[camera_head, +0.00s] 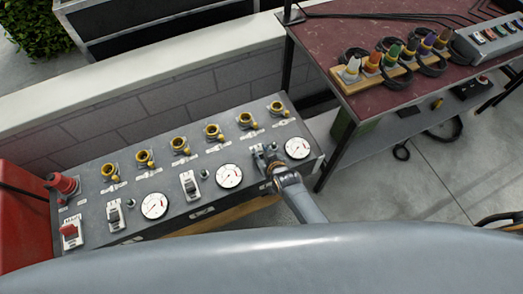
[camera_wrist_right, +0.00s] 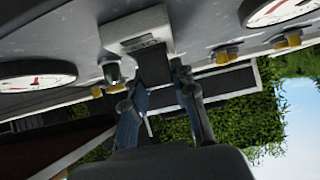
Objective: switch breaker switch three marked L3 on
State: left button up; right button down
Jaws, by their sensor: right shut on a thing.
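The grey breaker panel (camera_head: 100,190) runs along the low wall in the head view. Breaker switch three sits between the middle and right gauges, mostly hidden by my right gripper (camera_head: 268,160). In the right wrist view the switch's pale plate (camera_wrist_right: 130,25) shows at the top, with its dark lever (camera_wrist_right: 152,66) below it. My right gripper (camera_wrist_right: 163,85) has its fingers on both sides of the lever and is shut on it. The L3 marking is not readable. My left gripper is not in view.
Two other dark-levered switches (camera_head: 190,184) (camera_head: 114,216) and a red-levered switch (camera_head: 70,232) are further left. Round gauges (camera_head: 298,148) sit beside the switches. Yellow-ringed sockets (camera_head: 213,132) line the back. A dark red table (camera_head: 315,45) with coloured connectors (camera_head: 372,64) stands at right.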

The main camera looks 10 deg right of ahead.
jog(key=c, duration=1)
grip_release()
jog(key=shift+c, duration=0.2)
jog(key=shift+s, duration=0.1)
jog(key=v, duration=1.2)
